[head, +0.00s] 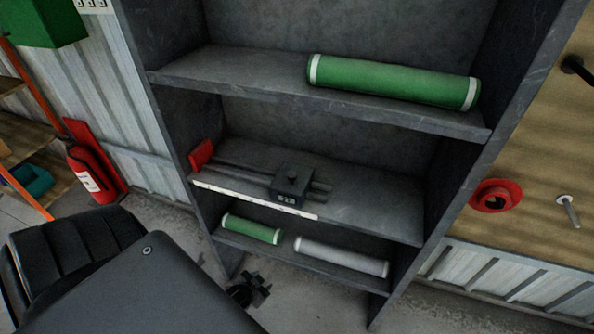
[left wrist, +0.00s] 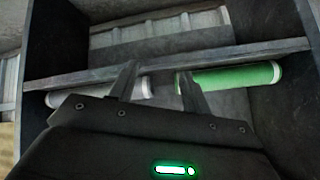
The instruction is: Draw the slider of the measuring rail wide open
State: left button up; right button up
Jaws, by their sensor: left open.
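The measuring rail lies on the middle shelf in the head view. It has a red end block (head: 201,154) at its left, two dark rods (head: 237,171) and a dark slider (head: 292,184) with a knob on top and a small display in front. The slider sits well apart from the red block, with short rod ends showing to its right. A white scale strip (head: 255,200) runs along the shelf's front edge. My left gripper (head: 259,288) is low in front of the rack, below the rail and apart from it. Its open fingers (left wrist: 158,85) show empty in the left wrist view.
A green roll (head: 395,81) lies on the upper shelf. A smaller green roll (head: 252,228) and a grey roll (head: 341,257) lie on the bottom shelf, near my left gripper. The rack's right side panel (head: 460,195) bounds the shelves. A fire extinguisher (head: 92,170) stands left.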

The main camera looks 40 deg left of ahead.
aim_at(273, 193)
pick_arm(q)
jog(key=w+r+n+t, duration=0.1)
jog(key=w+r+t, duration=0.2)
jog(key=r, duration=0.9)
jog(key=w+r+t+h, duration=0.1)
jog(key=w+r+t, duration=0.25)
jog(key=r, duration=0.95)
jog(key=w+r+n+t, duration=0.1)
jog(key=w+r+t, duration=0.2)
jog(key=r, duration=0.9)
jog(key=w, duration=0.3)
jog(key=w+p, duration=0.1)
jog(key=w, duration=0.6)
jog(key=shift+w+a, duration=0.25)
jog(key=shift+a, duration=0.1)
grip_shut()
